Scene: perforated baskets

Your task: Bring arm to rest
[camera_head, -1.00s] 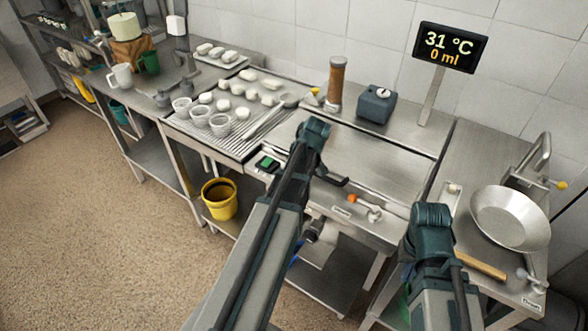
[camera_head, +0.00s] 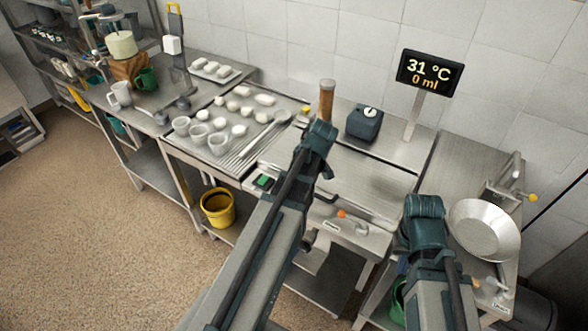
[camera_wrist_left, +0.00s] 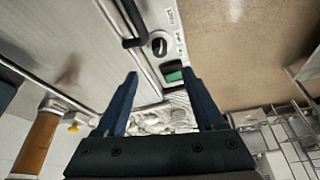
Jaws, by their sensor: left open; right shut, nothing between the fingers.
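My left arm (camera_head: 262,235) comes up through the middle of the head view, its elbow over the counter front. The left gripper is hidden behind this arm there. In the left wrist view the left gripper (camera_wrist_left: 162,105) is open, its two dark blue fingers apart with nothing between them. Beyond them are a black knob (camera_wrist_left: 158,44) and a small green display (camera_wrist_left: 173,75) on the counter panel.
A metal pan (camera_head: 484,230) sits on the right counter. A blue-grey box (camera_head: 365,122) and a brown cylinder (camera_head: 326,99) stand at the back. White pieces and cups (camera_head: 218,143) fill the left counter. A yellow bucket (camera_head: 217,207) is below. The floor at left (camera_head: 100,240) is clear.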

